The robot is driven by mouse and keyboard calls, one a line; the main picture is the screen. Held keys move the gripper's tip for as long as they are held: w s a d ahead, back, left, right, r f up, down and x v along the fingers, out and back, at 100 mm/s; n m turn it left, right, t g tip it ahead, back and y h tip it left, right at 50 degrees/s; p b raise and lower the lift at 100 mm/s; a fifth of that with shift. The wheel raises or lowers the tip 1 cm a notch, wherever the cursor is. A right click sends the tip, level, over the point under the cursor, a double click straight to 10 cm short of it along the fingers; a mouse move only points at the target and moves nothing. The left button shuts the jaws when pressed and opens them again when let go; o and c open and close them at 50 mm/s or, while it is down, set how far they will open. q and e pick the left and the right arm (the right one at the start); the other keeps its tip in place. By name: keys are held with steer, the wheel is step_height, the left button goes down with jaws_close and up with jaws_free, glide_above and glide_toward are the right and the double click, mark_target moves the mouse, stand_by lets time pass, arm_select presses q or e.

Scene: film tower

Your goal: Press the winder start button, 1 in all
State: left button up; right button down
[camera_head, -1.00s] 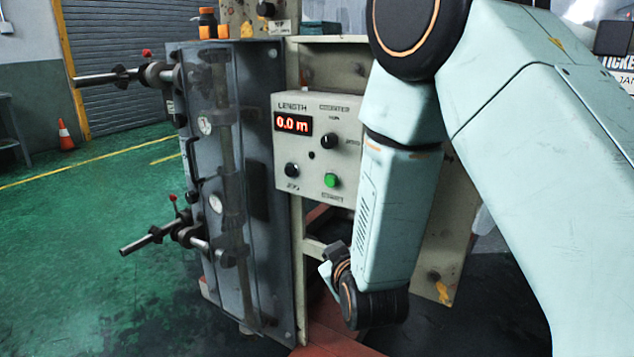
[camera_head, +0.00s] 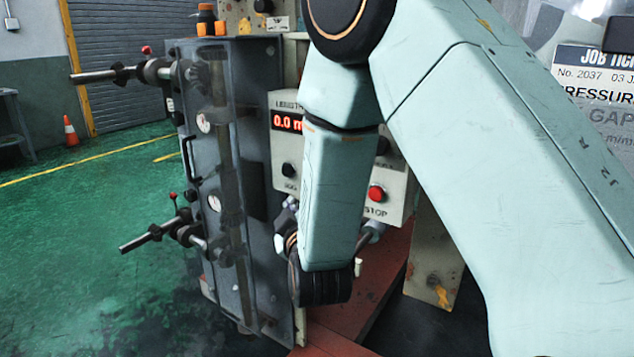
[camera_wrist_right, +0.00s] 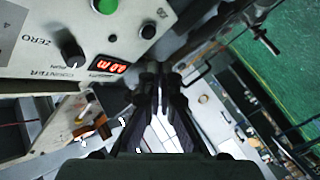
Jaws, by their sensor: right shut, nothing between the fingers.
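The cream control panel (camera_head: 282,150) stands upright, largely covered by my right forearm in the head view. The green start button (camera_wrist_right: 105,5) shows at the top edge of the right wrist view, above and left of the fingers. In the head view the forearm hides it. A red STOP button (camera_head: 376,193) shows right of the forearm. My right gripper (camera_wrist_right: 160,72) is shut and empty, in front of the panel and apart from the green button. In the head view only a small part of it (camera_head: 288,210) shows beside the forearm. My left gripper is out of view.
The length display (camera_wrist_right: 108,66) shows red digits. A black knob (camera_wrist_right: 71,54) is beside it. A clear-covered machine frame (camera_head: 230,180) with protruding rods (camera_head: 105,75) stands left of the panel. A red base (camera_head: 385,270) is below.

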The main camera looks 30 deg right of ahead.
steer(key=shift+d+r+n, duration=0.15)
steer(key=shift+d+n, duration=0.05)
steer(key=shift+n, duration=0.1)
steer(key=w+d+p, duration=0.1)
steer(key=w+d, duration=0.2)
steer(key=d, duration=0.5)
stand_by(0.6)
steer(key=shift+w, duration=0.1)
steer(key=shift+d, duration=0.1)
stand_by(1.1)
steer(key=shift+w+d+p, duration=0.2)
steer(key=shift+d+p, duration=0.15)
steer(key=shift+p, duration=0.2)
